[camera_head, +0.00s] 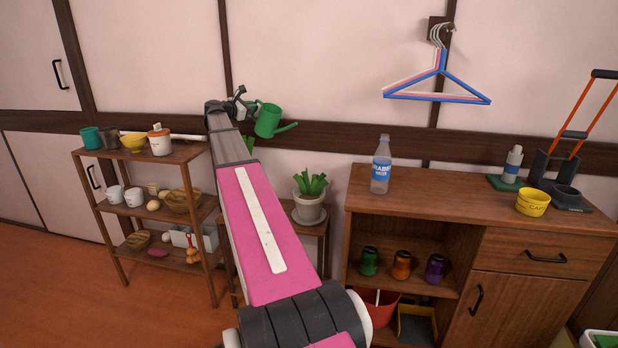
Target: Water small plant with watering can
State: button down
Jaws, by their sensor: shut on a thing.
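My gripper (243,105) is shut on the green watering can (267,121) and holds it in the air, left of and above the plant. The can looks tilted, with its spout pointing right and slightly down. The grip itself is small and partly hidden. The small green plant (311,184) stands in a white pot (308,209) on a small wooden stand (315,228), below and to the right of the can. A bit of green also shows just behind my arm, too hidden to identify.
A shelf (183,154) with cups and bowls stands at left. A wooden cabinet (450,208) at right carries a bottle (381,168) and a yellow bowl (532,203). Hangers (437,84) hang on the wall. My pink arm crosses the middle, hiding part of the stand.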

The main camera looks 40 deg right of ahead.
aim_at(259, 118)
jog(key=shift+s+d+m, duration=0.15)
jog(key=shift+s+m, duration=0.25)
jog(key=shift+s, duration=0.05)
dwell(0.8)
jog(key=shift+s+d+f+m+p, duration=0.25)
jog(key=shift+s+f, duration=0.2)
jog(key=shift+f, duration=0.4)
jog(key=shift+s+d+f+m+p, duration=0.15)
jog(key=shift+s+f+m, duration=0.25)
jog(key=shift+f, duration=0.45)
jog(key=shift+s+f, duration=0.2)
jog(key=shift+f, duration=0.05)
jog(key=shift+s+d+f+y, duration=0.1)
jog(key=shift+s+f+y, duration=0.1)
jog(key=shift+f+y, duration=0.1)
dwell(0.8)
jog(key=w+a+r+n+h+b, duration=0.1)
jog(key=w+a+r+n, duration=0.2)
jog(key=w+n, duration=0.3)
jog(key=shift+w+n+h, duration=0.3)
jog(key=shift+w+n, duration=0.05)
jog(key=shift+w, duration=0.4)
